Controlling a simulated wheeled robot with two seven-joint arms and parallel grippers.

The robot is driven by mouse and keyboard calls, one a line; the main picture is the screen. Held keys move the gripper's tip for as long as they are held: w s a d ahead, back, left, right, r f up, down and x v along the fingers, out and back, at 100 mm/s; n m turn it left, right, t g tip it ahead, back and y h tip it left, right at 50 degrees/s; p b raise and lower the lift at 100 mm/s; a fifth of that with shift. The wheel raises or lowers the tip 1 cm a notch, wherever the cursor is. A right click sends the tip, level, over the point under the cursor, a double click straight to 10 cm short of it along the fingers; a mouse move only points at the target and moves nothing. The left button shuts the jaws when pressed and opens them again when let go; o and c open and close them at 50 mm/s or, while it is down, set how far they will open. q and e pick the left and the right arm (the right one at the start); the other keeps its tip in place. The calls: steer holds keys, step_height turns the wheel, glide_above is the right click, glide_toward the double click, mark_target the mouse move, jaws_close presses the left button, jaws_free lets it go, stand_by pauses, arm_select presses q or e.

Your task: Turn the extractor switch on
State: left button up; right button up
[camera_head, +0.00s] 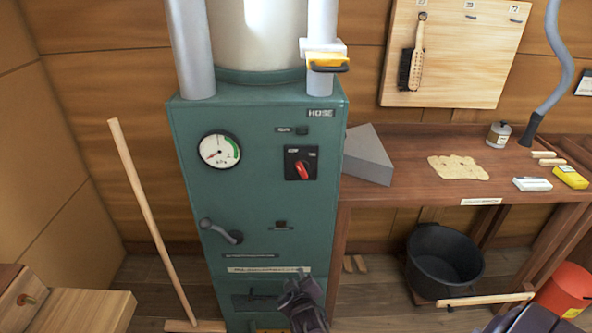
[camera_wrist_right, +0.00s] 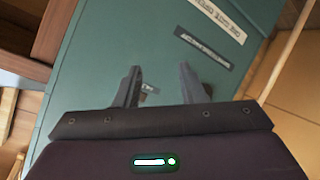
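The extractor (camera_head: 262,130) is a tall green cabinet in the head view. Its switch is a red rotary knob (camera_head: 302,170) on a black plate, right of a round white gauge (camera_head: 220,150). The knob looks tilted, its top leaning left; the small labels above it are too small to read. My right gripper (camera_head: 298,278) is in front of the cabinet's lower part, well below the knob and apart from it. In the right wrist view its two fingers (camera_wrist_right: 158,75) stand apart with only the green cabinet face behind them. My left gripper is not in view.
A grey lever handle (camera_head: 222,232) sticks out low on the cabinet. A wooden pole (camera_head: 150,215) leans to its left. A bench (camera_head: 415,150) on the right holds a grey wedge block (camera_head: 368,155). A black bucket (camera_head: 440,265) stands below. The cabinet face around the knob is clear.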

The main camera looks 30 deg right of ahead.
steer(key=w+d+r+m+t+h+p, duration=0.1)
steer(key=w+r, duration=0.1)
steer(key=r, duration=0.7)
steer(key=w+d+r+m+t+h, duration=0.1)
steer(key=r+h, duration=0.1)
steer(key=r, duration=0.7)
steer(key=m+t+h+p, duration=0.1)
glide_toward(301, 171)
steer(key=shift+m+h, duration=0.3)
steer(key=p+x, duration=0.1)
steer(key=x, duration=0.7)
steer(key=shift+a+f+p, duration=0.1)
steer(key=shift+a+p, duration=0.05)
steer(key=shift+p, duration=0.15)
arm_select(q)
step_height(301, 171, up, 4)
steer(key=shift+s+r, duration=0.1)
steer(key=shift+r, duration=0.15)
arm_select(e)
steer(key=shift+w+d, duration=0.2)
steer(key=shift+w, duration=0.15)
steer(key=shift+f, duration=0.1)
steer(key=shift+c, duration=0.3)
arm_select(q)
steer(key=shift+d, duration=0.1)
arm_select(e)
jaws_close()
